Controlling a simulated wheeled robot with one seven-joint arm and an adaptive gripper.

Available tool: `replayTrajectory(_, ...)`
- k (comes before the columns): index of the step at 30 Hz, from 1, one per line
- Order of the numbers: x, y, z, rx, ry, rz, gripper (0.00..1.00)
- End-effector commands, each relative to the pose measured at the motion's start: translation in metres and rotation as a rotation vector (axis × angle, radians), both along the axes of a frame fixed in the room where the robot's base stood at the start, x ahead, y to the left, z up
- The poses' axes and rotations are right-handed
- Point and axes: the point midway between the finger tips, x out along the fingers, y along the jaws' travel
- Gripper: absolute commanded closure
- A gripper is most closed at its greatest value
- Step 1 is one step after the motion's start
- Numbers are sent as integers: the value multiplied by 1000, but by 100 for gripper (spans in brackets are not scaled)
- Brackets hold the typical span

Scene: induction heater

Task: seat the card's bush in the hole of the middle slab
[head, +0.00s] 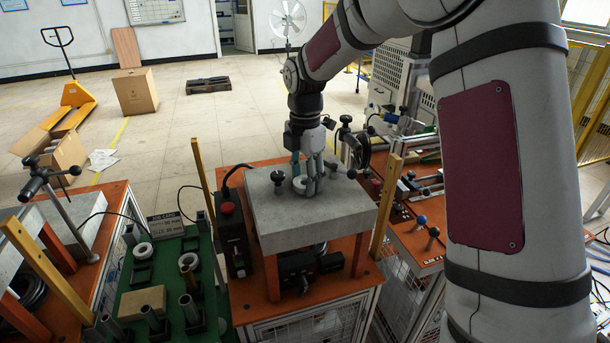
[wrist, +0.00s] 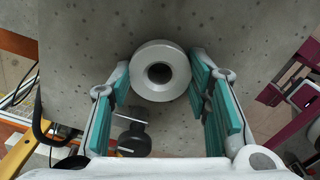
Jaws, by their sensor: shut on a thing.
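The middle slab (head: 320,222) is a thick grey block on an orange bench. My gripper (head: 307,186) points down over the slab, shut on a pale grey ring-shaped bush (head: 298,184). In the wrist view the bush (wrist: 160,58) sits between the teal finger pads, its dark bore facing the camera. The slab (wrist: 80,60) lies below it. I cannot tell whether the bush touches the slab, and no slab hole shows around it.
The green board (head: 160,276) at left holds several other bushes. Upright yellow posts (head: 204,180) flank the slab. A right-hand bench (head: 425,205) carries clamps and fittings.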

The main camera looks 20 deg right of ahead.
Motion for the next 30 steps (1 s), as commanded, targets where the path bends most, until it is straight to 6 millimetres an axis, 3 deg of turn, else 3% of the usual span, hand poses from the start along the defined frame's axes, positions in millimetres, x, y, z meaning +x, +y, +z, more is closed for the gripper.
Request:
replayTrajectory(5, 0, 0, 0, 0, 0, 0, 90)
replayTrajectory(6, 0, 0, 0, 0, 0, 0, 51)
replayTrajectory(9, 0, 0, 0, 0, 0, 0, 32)
replayTrajectory(20, 0, 0, 3, 0, -1, 0, 32)
replayTrajectory(23, 1, 0, 13, 0, -3, 0, 32)
replayTrajectory(30, 1, 0, 60, -1, -5, 0, 32)
